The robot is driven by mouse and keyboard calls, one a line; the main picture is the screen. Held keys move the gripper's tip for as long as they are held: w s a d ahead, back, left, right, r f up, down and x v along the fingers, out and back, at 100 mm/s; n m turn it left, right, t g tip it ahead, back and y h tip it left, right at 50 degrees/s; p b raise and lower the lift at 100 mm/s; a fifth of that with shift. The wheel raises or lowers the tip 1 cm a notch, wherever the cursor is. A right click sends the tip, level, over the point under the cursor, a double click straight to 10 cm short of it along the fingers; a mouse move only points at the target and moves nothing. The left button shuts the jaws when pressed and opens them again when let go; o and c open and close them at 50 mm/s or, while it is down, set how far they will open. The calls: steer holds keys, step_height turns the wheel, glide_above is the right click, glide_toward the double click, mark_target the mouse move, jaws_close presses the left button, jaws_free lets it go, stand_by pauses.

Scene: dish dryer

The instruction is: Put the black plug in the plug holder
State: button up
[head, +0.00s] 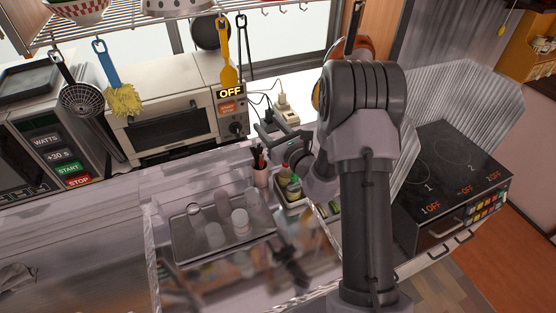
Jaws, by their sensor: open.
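A white power strip (289,117), which looks like the plug holder, lies on the white counter beside the toaster oven. A white plug (282,101) stands up in its far part. Thin black cords (257,98) run along the counter from the oven side toward the strip. I cannot make out the black plug for certain; it may be at the cord ends near my fingers. My gripper (263,121) is open, just in front of and left of the strip, with its fingers toward the cords. I cannot tell whether it touches anything.
The toaster oven (165,123) stands close to my gripper's left. A cup of utensils (261,169) and a bottle rack (292,190) are just below it. A yellow spatula (227,65) hangs from the shelf above. A metal tray (190,247) with glasses lies in front.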

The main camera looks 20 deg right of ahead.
steer(key=s+a+r+n+g+y, duration=0.3)
steer(key=a+r+n+y, duration=0.25)
steer(key=a, duration=0.25)
steer(key=s+a+r+n+g+y, duration=0.2)
steer(key=s+a+r+n+y, duration=0.3)
steer(key=a, duration=0.4)
steer(key=s+a+r+n+g, duration=0.3)
steer(key=s+a+n+g, duration=0.25)
steer(key=s+a, duration=0.2)
steer(key=s+f+n+g+h, duration=0.2)
steer(key=s+n+g+h, duration=0.45)
steer(key=s, duration=0.95)
steer(key=s+d+n+t+h, duration=0.4)
steer(key=d+n, duration=0.2)
steer(key=d, duration=0.4)
steer(key=shift+s+d+n+t+h, duration=0.2)
steer(key=shift+s+n+t+h, duration=0.05)
steer(key=shift+n+t+h, duration=0.15)
step_height(320, 180, down, 12)
steer(key=b, duration=1.2)
